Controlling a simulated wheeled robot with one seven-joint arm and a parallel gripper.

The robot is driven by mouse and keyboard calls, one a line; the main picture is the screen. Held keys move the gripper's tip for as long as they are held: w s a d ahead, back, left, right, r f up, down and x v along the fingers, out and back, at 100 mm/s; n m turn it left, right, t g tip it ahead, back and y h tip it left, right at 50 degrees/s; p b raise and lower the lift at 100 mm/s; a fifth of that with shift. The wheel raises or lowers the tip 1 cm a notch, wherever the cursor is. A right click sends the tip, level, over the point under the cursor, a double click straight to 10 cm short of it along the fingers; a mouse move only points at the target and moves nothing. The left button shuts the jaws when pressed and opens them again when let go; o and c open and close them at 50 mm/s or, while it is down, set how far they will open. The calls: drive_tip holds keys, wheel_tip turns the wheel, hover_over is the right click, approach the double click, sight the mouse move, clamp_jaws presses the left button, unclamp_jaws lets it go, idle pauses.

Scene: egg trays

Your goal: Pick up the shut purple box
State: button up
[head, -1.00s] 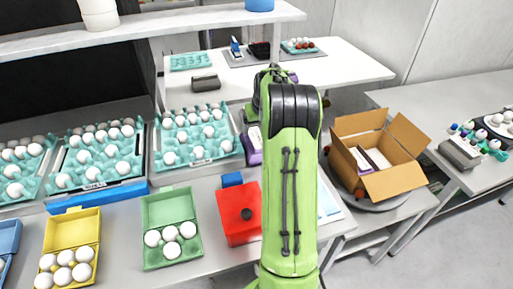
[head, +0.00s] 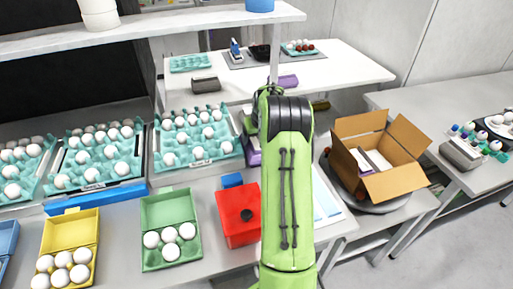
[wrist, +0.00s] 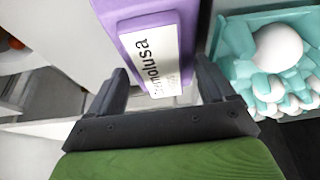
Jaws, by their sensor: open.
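A shut purple box (wrist: 143,28) with a white label reading "molusa" fills the upper middle of the wrist view. My gripper (wrist: 161,70) is open. Its two dark fingers point toward the box, one on each side of its labelled end. I cannot tell whether either finger touches it. In the head view, a small part of this purple box (head: 254,156) shows left of my green arm, beside the egg trays. My arm hides the rest of it, and I cannot make out the fingers there.
A teal tray of white eggs (head: 228,158) stands close to the box's left. A red box (head: 231,215) and a small blue box (head: 232,180) sit in front. An open cardboard box (head: 397,183) stands right of my arm. Another purple item (head: 290,82) lies on the back table.

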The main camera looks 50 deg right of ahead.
drive_tip(key=shift+f, duration=0.1)
drive_tip(key=shift+c, duration=0.5)
drive_tip(key=c, duration=0.4)
